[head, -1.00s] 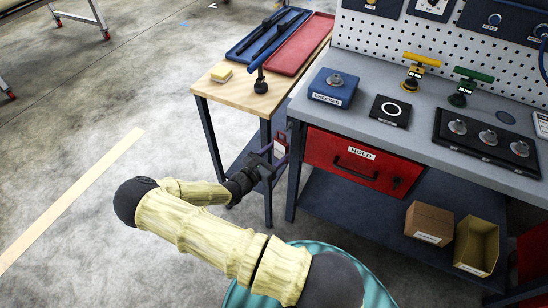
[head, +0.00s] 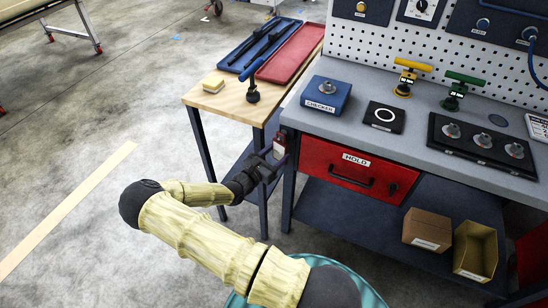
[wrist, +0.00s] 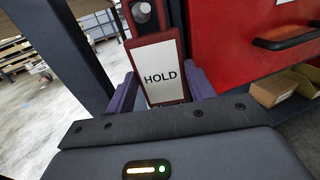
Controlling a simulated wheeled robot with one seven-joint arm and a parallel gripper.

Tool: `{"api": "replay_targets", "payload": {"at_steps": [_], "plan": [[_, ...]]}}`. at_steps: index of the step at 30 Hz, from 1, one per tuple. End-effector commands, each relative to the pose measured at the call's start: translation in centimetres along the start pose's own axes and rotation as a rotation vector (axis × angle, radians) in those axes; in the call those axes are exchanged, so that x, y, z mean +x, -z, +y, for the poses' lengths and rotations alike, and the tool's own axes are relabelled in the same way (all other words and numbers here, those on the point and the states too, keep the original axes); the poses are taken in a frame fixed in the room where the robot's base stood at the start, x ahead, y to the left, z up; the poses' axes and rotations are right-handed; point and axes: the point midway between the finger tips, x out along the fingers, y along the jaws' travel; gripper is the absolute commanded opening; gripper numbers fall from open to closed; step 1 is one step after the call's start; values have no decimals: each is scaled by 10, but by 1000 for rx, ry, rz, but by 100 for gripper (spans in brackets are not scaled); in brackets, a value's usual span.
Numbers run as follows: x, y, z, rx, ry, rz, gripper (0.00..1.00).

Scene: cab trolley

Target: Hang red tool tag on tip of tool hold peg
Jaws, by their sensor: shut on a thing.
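The red tool tag (wrist: 183,72), with a white HOLD label, stands roughly upright between the two purple fingers of my gripper (wrist: 163,90) in the wrist view. My gripper is shut on it. In the head view the tag (head: 279,147) shows small above my gripper (head: 270,165), beside the workbench's left front leg. A pale round knob-like end (wrist: 143,9) shows at the tag's top in the wrist view. It may be the peg tip; I cannot tell whether it passes through the tag's hole or lies behind it.
The red HOLD drawer (head: 350,172) is right of my gripper, under the grey workbench (head: 345,115). A wooden side table (head: 235,100) with trays stands left of the bench. Two cardboard boxes sit on the lower shelf (head: 370,225).

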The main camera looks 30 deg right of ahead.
Motion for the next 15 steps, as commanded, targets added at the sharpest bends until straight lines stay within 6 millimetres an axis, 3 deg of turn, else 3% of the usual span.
{"api": "replay_targets", "payload": {"at_steps": [15], "plan": [[7,6,2,0,0,0,31]]}}
